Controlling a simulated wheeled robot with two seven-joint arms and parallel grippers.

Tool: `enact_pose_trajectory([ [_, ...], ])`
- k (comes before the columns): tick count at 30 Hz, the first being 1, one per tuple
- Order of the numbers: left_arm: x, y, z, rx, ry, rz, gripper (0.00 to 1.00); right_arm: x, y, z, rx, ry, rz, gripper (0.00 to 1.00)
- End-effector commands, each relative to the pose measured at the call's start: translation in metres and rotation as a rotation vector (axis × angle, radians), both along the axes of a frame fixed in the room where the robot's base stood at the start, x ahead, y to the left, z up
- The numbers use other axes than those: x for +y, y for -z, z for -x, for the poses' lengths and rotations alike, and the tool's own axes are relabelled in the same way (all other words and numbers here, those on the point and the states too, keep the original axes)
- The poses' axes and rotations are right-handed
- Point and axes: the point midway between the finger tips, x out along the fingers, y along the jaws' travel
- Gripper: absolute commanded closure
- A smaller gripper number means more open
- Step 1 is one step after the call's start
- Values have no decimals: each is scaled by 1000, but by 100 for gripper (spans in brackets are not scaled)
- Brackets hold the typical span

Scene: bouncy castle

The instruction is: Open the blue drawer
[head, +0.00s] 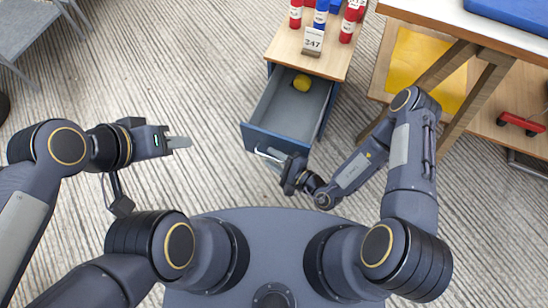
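The blue drawer (262,137) is pulled well out of a small wooden-topped cabinet (330,58). My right gripper (270,156) is at the middle of the drawer's front panel, where the handle area is. Its fingers are small and partly covered by the wrist, so I cannot tell whether they close on the handle. My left gripper (180,142) is in the air over the floor, left of the drawer and apart from it. Its fingers overlap in this view.
Red and blue bottles (346,32) and a card reading 247 (312,41) stand on the cabinet top. A table (460,22) with slanted wooden legs stands to the right. Grey chairs (27,27) are at the upper left. The floor left of the drawer is clear.

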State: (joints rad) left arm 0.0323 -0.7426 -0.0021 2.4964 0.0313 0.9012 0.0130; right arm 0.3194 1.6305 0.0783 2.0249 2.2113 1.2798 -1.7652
Motion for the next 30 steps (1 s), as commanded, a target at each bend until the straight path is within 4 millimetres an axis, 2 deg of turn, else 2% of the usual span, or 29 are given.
enact_pose_trajectory([
  [8, 0, -3, 0, 0, 0, 0, 64, -5, -2, 3, 0, 0, 0, 68],
  [21, 0, -20, 0, 0, 0, 0, 64, -56, -16, 42, 0, 2, 1, 68],
  [30, 0, -21, 0, 0, 0, 0, 64, -61, -17, 47, -1, 0, -1, 68],
])
